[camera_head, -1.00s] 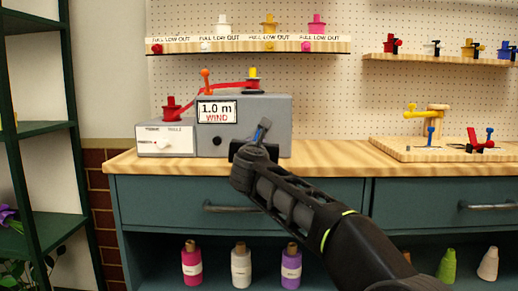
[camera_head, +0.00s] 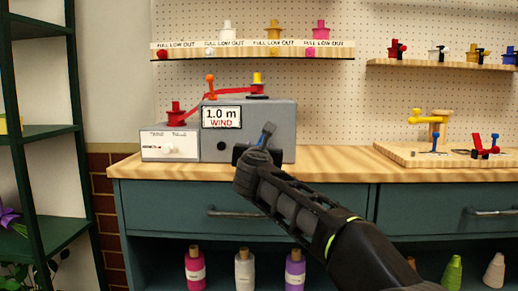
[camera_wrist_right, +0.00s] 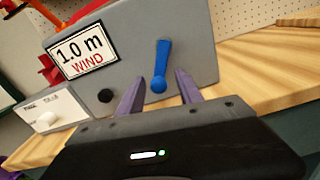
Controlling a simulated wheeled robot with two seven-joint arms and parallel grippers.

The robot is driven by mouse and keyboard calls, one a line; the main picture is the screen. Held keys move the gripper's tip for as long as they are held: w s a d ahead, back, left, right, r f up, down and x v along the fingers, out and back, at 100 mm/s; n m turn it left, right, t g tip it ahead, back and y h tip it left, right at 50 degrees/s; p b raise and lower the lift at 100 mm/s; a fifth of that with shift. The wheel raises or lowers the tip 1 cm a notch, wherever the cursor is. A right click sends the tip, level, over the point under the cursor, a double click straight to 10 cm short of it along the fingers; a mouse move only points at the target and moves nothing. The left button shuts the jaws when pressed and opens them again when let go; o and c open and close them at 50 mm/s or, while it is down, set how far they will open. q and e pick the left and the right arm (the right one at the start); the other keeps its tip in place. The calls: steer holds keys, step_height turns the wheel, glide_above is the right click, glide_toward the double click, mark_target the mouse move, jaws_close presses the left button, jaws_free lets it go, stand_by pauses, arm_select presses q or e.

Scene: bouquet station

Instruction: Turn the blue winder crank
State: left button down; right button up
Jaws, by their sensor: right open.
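The blue winder crank (camera_wrist_right: 161,68) is on the front face of the grey winder box (camera_head: 282,117). In the right wrist view it stands nearly upright, with a round blue knob at its lower end. My right gripper (camera_wrist_right: 157,84) is open, its two purple fingers on either side of the crank's lower part; I cannot tell whether they touch it. In the head view the crank's upper part (camera_head: 267,132) shows above my right gripper (camera_head: 258,150), which hides the rest. The box display reads "1.0 m WIND". My left gripper is out of view.
A white-fronted box with a knob (camera_head: 168,147) stands left of the winder. A red ribbon (camera_head: 222,99) runs over the top. A wooden board with small cranks (camera_head: 440,150) lies on the counter (camera_head: 340,165) at right. The counter between is clear.

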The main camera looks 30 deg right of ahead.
steer(key=v, duration=0.7)
steer(key=shift+s+a, duration=0.25)
steer(key=shift+s, duration=0.05)
